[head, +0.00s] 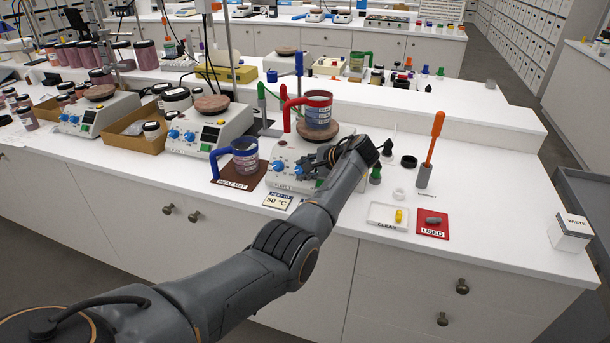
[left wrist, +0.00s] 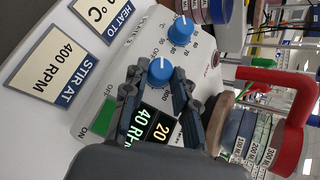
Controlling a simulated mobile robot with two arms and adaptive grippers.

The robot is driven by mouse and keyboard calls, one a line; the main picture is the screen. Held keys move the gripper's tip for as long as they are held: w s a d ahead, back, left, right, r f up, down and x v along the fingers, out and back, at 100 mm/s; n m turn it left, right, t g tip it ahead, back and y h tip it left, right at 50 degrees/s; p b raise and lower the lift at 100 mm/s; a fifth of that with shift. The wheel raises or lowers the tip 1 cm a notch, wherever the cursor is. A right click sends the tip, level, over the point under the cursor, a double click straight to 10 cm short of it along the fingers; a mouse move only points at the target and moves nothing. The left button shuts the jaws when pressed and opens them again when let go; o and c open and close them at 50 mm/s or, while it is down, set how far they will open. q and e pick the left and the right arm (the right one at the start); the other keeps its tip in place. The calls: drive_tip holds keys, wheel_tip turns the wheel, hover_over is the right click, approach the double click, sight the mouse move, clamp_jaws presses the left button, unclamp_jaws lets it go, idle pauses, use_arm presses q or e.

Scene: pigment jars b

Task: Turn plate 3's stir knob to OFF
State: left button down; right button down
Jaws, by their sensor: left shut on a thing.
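Plate 3 (head: 285,152) is a white hotplate stirrer with a round top and two blue knobs. In the left wrist view its stir knob (left wrist: 160,71) sits between the fingers of my left gripper (left wrist: 158,95), which is shut on it. The knob's white mark points up in that picture, roughly toward the printed OFF. The heat knob (left wrist: 181,29) is beside it, untouched, with temperature numbers around it. The display (left wrist: 150,127) is lit and partly hidden by a finger. In the head view my left gripper (head: 307,168) is at the plate's front panel, largely hiding it.
A red-handled beaker (head: 318,110) stands on plate 3, close to my wrist. A blue-handled mug (head: 244,157) stands on the heat mat (head: 226,178) at left. Clean (head: 386,222) and used (head: 432,231) trays lie to the right.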

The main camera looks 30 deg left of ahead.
use_arm(q)
drive_tip(key=shift+n+g+h+b, duration=0.4)
drive_tip(key=shift+n+b, duration=0.1)
drive_tip(key=shift+n, duration=0.2)
drive_tip(key=c, duration=1.1)
unclamp_jaws()
drive_tip(key=shift+w+a, duration=0.1)
drive_tip(key=shift+o, duration=0.2)
drive_tip(key=shift+r, duration=0.1)
drive_tip(key=v, duration=1.2)
drive_tip(key=shift+w, duration=0.1)
